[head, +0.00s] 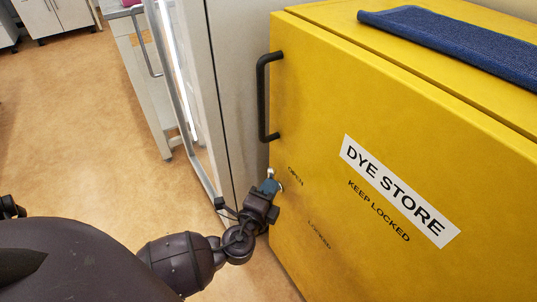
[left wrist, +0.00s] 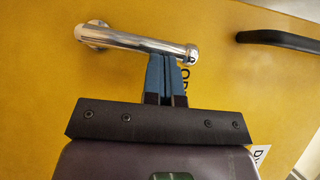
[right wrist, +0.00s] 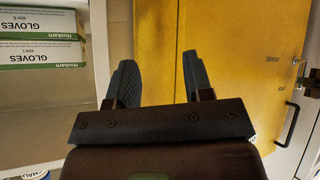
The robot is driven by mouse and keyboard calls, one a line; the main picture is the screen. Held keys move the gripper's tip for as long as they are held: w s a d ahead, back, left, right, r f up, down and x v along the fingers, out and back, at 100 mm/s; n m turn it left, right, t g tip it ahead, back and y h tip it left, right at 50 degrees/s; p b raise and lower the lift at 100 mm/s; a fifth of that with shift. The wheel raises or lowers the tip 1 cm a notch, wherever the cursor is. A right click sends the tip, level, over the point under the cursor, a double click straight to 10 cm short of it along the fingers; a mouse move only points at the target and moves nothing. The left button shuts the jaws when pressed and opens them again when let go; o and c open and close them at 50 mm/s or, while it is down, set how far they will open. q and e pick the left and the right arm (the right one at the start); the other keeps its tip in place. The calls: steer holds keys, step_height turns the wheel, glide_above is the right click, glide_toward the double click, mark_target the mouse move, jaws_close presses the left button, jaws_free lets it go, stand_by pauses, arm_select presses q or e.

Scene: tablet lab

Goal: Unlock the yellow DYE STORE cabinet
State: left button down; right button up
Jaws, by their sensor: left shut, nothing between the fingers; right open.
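The yellow DYE STORE cabinet (head: 310,100) fills the right of the head view. It bears a black pull handle (head: 262,100), an OPEN mark (head: 295,175) and a LOCKED mark (head: 319,234). A chrome lever (left wrist: 135,41) on its door shows in the left wrist view, its free end near lettering. My left gripper (head: 270,184) is at this lever. Its fingers (left wrist: 166,70) are shut together, empty, against or just beside the lever near its free end; contact is unclear. My right gripper (right wrist: 158,80) is open and empty, facing a yellow surface (right wrist: 158,35).
A blue cloth (head: 455,42) lies on the cabinet top. A grey unit with a metal-framed door (head: 235,90) stands left of the cabinet. The floor (head: 75,130) at left is clear. Glove boxes (right wrist: 40,55) sit on a shelf in the right wrist view.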

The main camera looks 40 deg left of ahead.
arm_select(q)
steer(key=shift+w+a+r+n, duration=0.2)
steer(key=shift+a+r+n, duration=0.1)
steer(key=shift+n, duration=0.1)
arm_select(e)
steer(key=shift+s+d, duration=0.1)
arm_select(q)
steer(key=shift+f+g, duration=0.15)
steer(key=shift+g, duration=0.15)
steer(key=shift+d, duration=0.1)
arm_select(e)
steer(key=shift+s+d, duration=0.1)
steer(key=shift+s, duration=0.05)
